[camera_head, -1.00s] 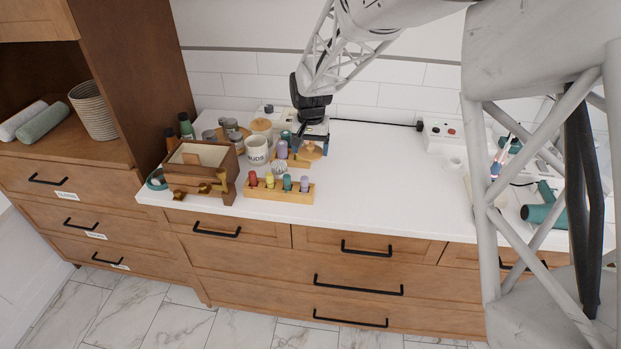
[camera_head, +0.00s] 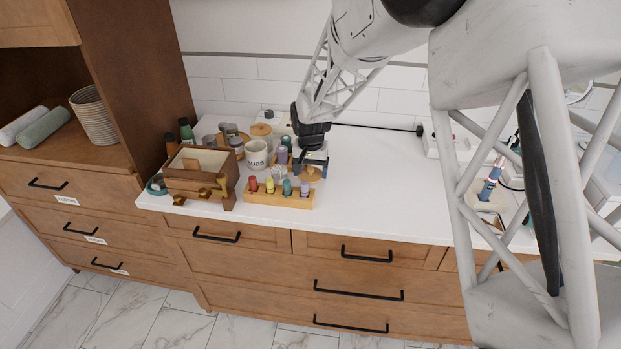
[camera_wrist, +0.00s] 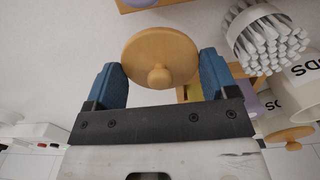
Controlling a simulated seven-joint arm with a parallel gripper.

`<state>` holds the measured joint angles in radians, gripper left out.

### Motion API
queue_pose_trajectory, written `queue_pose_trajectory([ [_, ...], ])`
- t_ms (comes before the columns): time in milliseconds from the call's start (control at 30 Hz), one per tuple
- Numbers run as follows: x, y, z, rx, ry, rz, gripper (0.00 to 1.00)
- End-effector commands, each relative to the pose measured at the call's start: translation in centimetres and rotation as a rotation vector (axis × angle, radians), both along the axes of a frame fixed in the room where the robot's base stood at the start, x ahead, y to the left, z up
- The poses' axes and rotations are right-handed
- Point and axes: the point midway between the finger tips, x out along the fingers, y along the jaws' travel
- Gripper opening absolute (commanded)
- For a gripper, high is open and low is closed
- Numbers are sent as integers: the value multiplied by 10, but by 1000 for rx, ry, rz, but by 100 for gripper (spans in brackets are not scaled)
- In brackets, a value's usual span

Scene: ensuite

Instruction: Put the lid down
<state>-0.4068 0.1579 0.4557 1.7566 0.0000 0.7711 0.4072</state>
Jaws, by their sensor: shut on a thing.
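A round wooden lid with a small knob (camera_wrist: 158,50) is between the blue fingers of my gripper (camera_wrist: 160,68) in the wrist view, knob facing the camera. My gripper is shut on it, a finger at each side. In the head view my gripper (camera_head: 312,163) points down near the counter's front half, with the lid (camera_head: 310,175) at its fingers, just right of the wooden block of coloured pegs. I cannot tell whether the lid touches the white counter (camera_head: 370,190).
A peg block (camera_head: 280,199), a white mug (camera_head: 256,154) and a brush (camera_wrist: 266,36) stand close by. Another wooden lid (camera_head: 261,129) sits behind the mug. A wooden box (camera_head: 200,179) is at left.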

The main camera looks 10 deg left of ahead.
Motion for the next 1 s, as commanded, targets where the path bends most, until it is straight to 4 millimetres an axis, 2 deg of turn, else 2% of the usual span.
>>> queue_pose_trajectory([
  [300, 0, 0, -31, -1, 1, 0, 57],
  [767, 0, 0, -35, 0, 0, 0, 57],
  [800, 0, 0, -35, 0, 0, 0, 81],
  [933, 0, 0, -35, 0, 0, 0, 100],
  [1000, 0, 0, -35, 0, 0, 0, 100],
])
